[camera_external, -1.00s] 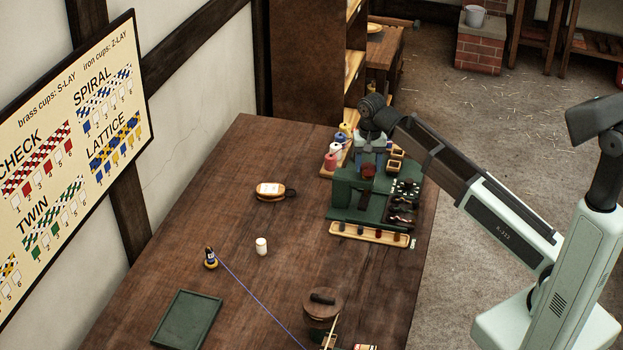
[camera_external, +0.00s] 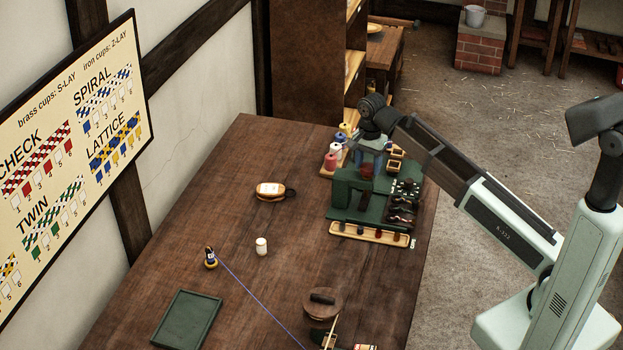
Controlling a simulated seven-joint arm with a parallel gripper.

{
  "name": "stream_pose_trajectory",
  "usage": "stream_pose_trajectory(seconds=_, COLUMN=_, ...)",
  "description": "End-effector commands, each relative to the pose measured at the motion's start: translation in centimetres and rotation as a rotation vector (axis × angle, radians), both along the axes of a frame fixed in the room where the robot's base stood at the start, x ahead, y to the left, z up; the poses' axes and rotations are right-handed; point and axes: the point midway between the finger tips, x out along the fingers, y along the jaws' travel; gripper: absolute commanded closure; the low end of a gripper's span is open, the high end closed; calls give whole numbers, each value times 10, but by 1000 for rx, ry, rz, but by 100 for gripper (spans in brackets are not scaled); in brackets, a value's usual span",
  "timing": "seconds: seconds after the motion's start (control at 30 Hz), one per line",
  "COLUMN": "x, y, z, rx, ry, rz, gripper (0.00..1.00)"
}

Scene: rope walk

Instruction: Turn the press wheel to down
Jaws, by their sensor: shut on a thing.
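The green press (camera_external: 352,190) stands at the back right of the wooden table. The press wheel looks like the small dark red part (camera_external: 367,170) on top of it. My gripper (camera_external: 369,160) points down right above the press and is shut on this red part. The fingertips are small and partly hidden in this view. Which way the wheel is turned cannot be told.
Thread spools (camera_external: 335,149) stand behind the press, and a wooden tray (camera_external: 369,233) with dark pieces lies in front. The table's middle is mostly clear.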

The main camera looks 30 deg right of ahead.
Motion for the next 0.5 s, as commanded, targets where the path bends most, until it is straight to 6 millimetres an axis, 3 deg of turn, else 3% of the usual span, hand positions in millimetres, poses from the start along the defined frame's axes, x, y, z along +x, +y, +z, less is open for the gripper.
stream_pose_trajectory(seconds=0.37, x=0, y=0, z=0, rx=0, ry=-1, rz=-8, gripper=78)
stream_pose_trajectory(seconds=0.4, x=0, y=0, z=0, rx=0, ry=-1, rz=-8, gripper=47)
stream_pose_trajectory(seconds=0.5, x=0, y=0, z=0, rx=0, ry=-1, rz=-7, gripper=37)
